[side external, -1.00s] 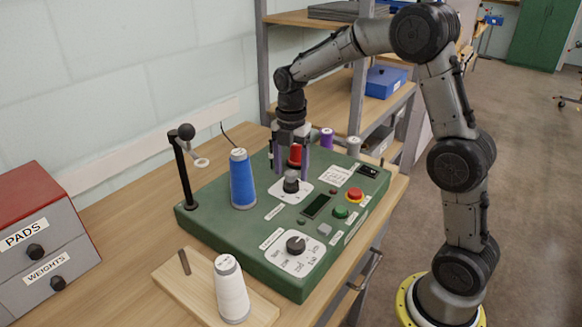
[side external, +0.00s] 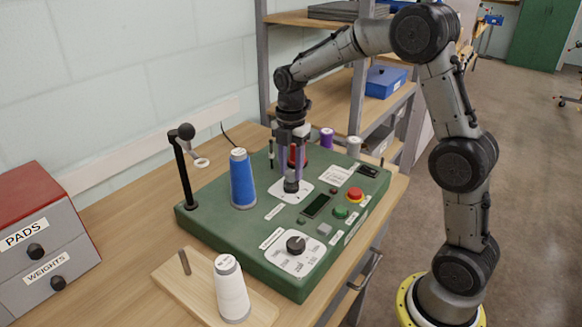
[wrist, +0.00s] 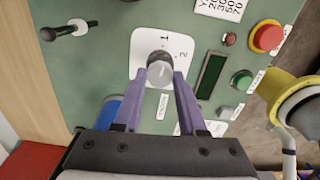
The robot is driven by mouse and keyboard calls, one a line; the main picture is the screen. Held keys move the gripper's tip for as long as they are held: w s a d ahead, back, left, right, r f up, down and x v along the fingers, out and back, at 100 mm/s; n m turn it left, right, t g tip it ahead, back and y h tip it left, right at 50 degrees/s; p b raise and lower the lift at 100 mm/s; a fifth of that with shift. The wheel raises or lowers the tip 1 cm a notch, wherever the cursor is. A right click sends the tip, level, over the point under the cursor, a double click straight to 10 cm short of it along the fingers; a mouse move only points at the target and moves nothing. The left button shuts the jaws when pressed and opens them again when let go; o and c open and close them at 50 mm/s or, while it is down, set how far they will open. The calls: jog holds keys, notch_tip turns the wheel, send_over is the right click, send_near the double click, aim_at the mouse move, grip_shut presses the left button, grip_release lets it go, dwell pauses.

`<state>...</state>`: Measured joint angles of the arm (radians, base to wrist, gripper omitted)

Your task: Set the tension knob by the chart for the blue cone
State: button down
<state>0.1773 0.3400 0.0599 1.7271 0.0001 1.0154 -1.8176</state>
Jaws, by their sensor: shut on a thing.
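The tension knob (wrist: 160,68) is a dark round knob with a light top on a white dial plate (wrist: 141,42); the numbers 1 and 2 show on the plate in the wrist view. My gripper (wrist: 160,80) is shut on this knob, with a purple finger on each side. In the side view my gripper (side external: 291,184) points straight down at the plate. The blue cone (side external: 242,180) stands upright on the green panel, left of my gripper. The chart (wrist: 220,8) is a white card with figures, partly cut off at the top of the wrist view.
A second dial (side external: 296,245) sits at the panel's front. A red button (side external: 355,194), a green button (side external: 341,212) and a dark display (side external: 317,206) lie right of my gripper. A white cone (side external: 231,290) stands on a wooden board. A black post (side external: 184,170) rises at the left.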

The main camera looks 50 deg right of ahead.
jog(key=m, duration=0.4)
jog(key=shift+r, duration=0.1)
jog(key=m, duration=0.8)
jog(key=shift+m, duration=0.3)
jog(key=m, duration=0.4)
jog(key=shift+d, duration=0.1)
jog(key=m, duration=0.9)
jog(key=shift+m, duration=0.3)
jog(key=m, duration=0.4)
jog(key=shift+m, duration=2.1)
